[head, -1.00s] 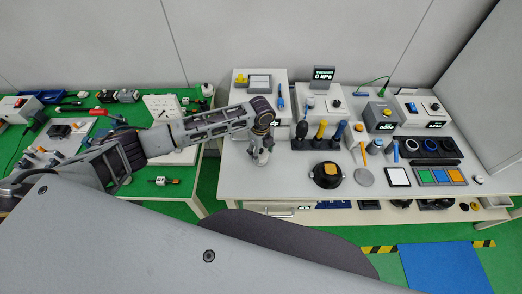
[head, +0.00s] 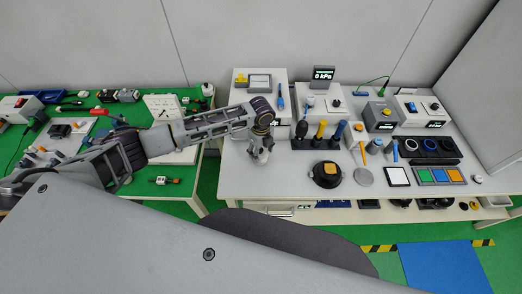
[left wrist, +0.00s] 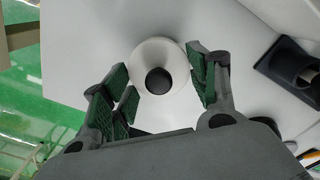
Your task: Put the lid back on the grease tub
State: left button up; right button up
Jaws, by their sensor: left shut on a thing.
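My left gripper (head: 261,155) is low over the left front part of the white table. In the left wrist view, its green-padded fingers (left wrist: 163,77) are shut on a round white piece with a black knob (left wrist: 158,81) in its middle. I take this white piece (left wrist: 152,52) to be the lid of the grease tub, or the lidded tub itself. In the head view the fingers mostly hide it. I cannot tell whether a tub is under it or whether it touches the table. My right gripper is not in view.
Boxes stand along the back. The white tabletop (head: 238,182) is bare around the gripper's front.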

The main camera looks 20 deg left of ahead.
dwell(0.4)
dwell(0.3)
pick_arm(q)
jog(key=o, duration=0.8)
jog(key=o, duration=0.4)
jog(key=shift+r+p, duration=0.15)
jog(key=shift+p, duration=0.2)
